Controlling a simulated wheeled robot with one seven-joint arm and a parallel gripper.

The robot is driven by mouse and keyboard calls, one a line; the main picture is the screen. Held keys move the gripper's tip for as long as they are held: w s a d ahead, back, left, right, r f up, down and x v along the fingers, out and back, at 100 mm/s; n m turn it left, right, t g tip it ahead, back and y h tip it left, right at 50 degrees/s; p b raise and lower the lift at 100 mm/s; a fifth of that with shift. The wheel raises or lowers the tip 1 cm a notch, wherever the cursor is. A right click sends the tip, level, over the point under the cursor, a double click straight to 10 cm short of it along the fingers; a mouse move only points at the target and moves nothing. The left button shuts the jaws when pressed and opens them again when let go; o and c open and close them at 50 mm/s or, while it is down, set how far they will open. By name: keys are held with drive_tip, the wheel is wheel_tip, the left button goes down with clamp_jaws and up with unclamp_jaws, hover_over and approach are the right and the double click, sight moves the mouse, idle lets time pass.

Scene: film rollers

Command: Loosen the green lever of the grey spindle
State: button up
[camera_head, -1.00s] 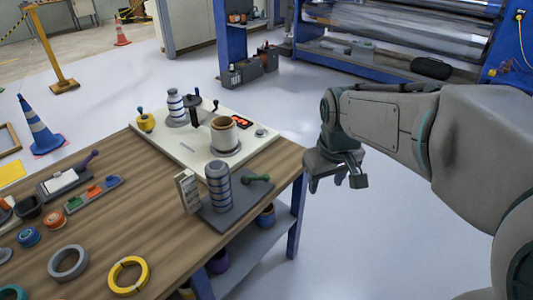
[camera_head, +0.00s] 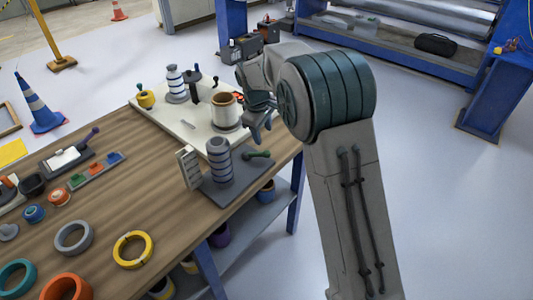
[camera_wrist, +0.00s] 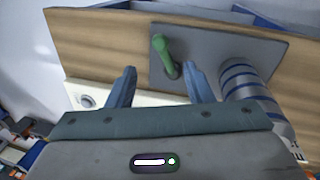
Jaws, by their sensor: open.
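The grey spindle (camera_head: 219,162) stands upright on a dark grey base plate (camera_head: 222,191) near the table's right edge. It has dark bands and also shows at the right in the wrist view (camera_wrist: 245,88). The green lever (camera_head: 257,154) sits on the same plate, to the right of the spindle. In the wrist view the lever (camera_wrist: 165,55) lies beyond and between the fingertips, pointing up and slightly left. My gripper (camera_head: 262,122) is open and empty, above and behind the lever in the head view. Its two blue fingers (camera_wrist: 160,80) are spread apart, not visibly touching the lever.
A white board (camera_head: 180,128) behind holds a striped spindle (camera_head: 175,84), a brown roll (camera_head: 224,108) and a yellow knob (camera_head: 146,99). A pale slotted block (camera_head: 188,168) stands left of the grey spindle. Tape rings (camera_head: 131,249) and tools lie at the table's left.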

sight(266, 151)
drive_tip(key=f, duration=0.4)
drive_tip(key=w+f, duration=0.1)
drive_tip(key=f, duration=0.2)
drive_tip(key=w+d+f+p, duration=0.1)
drive_tip(key=f, duration=0.3)
drive_tip(key=shift+d+f, duration=0.1)
drive_tip(key=shift+f, duration=0.2)
clamp_jaws()
